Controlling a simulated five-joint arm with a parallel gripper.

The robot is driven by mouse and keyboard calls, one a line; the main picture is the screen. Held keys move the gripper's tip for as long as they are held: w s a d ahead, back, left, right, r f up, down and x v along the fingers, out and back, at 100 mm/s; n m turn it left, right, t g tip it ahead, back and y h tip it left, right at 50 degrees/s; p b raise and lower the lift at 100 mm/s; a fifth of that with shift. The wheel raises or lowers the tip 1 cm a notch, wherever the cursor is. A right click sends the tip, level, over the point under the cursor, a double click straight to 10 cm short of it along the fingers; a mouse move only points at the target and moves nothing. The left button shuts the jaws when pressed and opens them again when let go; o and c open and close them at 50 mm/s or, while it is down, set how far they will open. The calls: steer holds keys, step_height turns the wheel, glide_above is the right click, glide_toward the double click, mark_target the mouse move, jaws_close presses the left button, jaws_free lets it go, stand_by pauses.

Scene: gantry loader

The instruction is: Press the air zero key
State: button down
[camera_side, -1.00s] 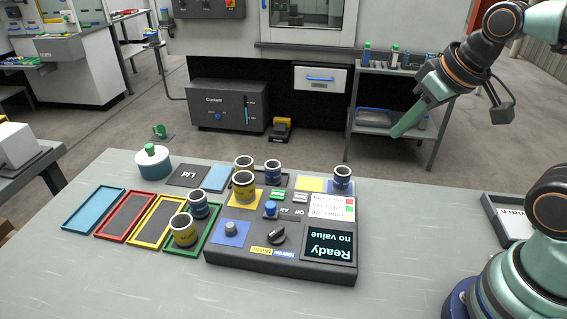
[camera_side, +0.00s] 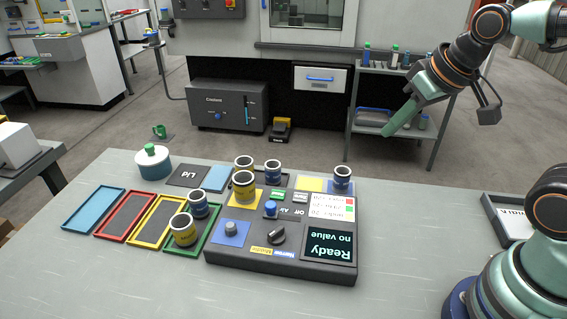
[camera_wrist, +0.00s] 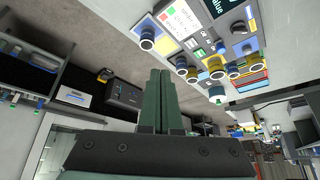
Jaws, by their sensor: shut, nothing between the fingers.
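The dark control panel (camera_side: 285,263) lies on the grey bench, with its screen (camera_side: 328,244) reading "Ready" and "no value". A small blue knob or key (camera_side: 270,208) sits near the words "Air" and "Off". Two small green-and-white labelled pieces are behind it, too small to read, so I cannot tell which part is the air zero key. My gripper (camera_side: 387,133) is shut and empty, raised behind and to the right of the panel, apart from everything. In the wrist view my gripper (camera_wrist: 161,72) points up the picture, with the panel (camera_wrist: 187,8) to its upper right.
Several blue- and yellow-banded cups stand on and beside the panel, including a blue one (camera_side: 342,178) at its back right. The bench right of the panel is clear up to a dark tray (camera_side: 489,210).

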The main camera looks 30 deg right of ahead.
steer(key=w+a+f+m, duration=0.3)
steer(key=w+a+f, duration=0.15)
steer(key=w, duration=0.35)
steer(key=m+t+y, duration=0.1)
steer(key=m+y, duration=0.1)
glide_above(303, 199)
steer(key=shift+w+f, duration=0.1)
steer(key=shift+f, duration=2.35)
steer(key=shift+h, duration=0.3)
steer(key=shift+f, duration=4.4)
steer(key=shift+f, duration=0.2)
steer(key=shift+a+f, duration=0.15)
steer(key=shift+f, duration=0.1)
